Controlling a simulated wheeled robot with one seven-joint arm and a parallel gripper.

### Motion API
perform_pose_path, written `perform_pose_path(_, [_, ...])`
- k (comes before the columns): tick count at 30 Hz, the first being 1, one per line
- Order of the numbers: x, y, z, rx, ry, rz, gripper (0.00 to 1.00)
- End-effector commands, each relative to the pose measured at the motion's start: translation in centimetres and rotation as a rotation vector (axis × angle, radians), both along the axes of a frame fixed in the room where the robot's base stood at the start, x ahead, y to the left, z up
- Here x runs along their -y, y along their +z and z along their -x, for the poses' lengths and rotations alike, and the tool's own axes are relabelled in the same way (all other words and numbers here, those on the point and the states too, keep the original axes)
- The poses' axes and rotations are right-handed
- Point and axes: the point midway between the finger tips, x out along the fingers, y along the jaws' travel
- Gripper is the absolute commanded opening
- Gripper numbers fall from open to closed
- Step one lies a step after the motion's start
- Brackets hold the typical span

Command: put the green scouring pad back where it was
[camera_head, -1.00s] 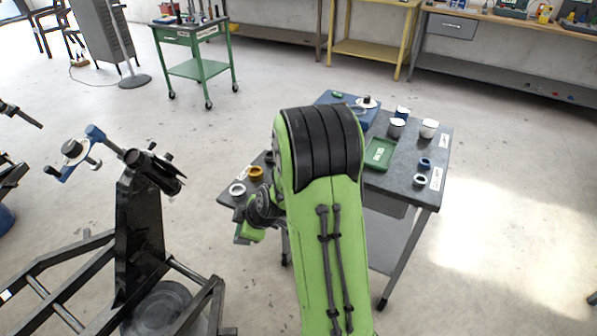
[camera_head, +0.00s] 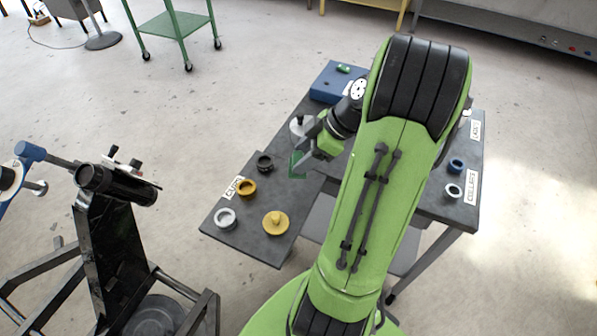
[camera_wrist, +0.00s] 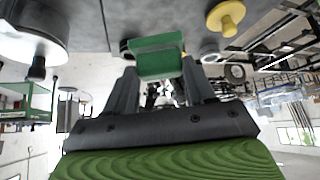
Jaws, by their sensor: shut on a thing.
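The green scouring pad (camera_wrist: 157,57) is a flat green block gripped between the fingertips of my gripper (camera_wrist: 160,72) in the wrist view. In the head view, a green patch that looks like the pad (camera_head: 297,165) shows at my gripper (camera_head: 308,150), over the middle of the dark table (camera_head: 255,235). I cannot tell whether the pad touches the tabletop. The green tray is hidden behind my arm in the head view.
Left on the table are a dark ring (camera_head: 265,163), orange ring (camera_head: 246,188), white ring (camera_head: 225,217) and yellow knobbed disc (camera_head: 275,223). A silver piece (camera_head: 301,126) stands close behind my gripper. A blue box (camera_head: 328,88) is at the back; blue (camera_head: 455,165) and white (camera_head: 453,191) rings lie right.

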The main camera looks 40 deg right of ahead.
Motion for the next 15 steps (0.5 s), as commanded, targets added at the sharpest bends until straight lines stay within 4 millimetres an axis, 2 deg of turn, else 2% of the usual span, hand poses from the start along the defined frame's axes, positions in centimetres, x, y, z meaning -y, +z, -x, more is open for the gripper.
perform_pose_path(1, [-0.1,-1.5,0.0,-0.001,-0.001,-0.002,0.05])
perform_pose_path(5, [-0.1,-3.2,0.0,0.0,0.0,-0.002,0.05])
perform_pose_path(10, [-0.1,-6.7,0.0,-0.001,0.0,-0.003,0.05])
perform_pose_path(12, [0.0,-7.5,0.0,0.0,-0.001,-0.001,0.05])
perform_pose_path(15, [0.0,-7.3,0.0,0.0,-0.001,0.002,0.05])
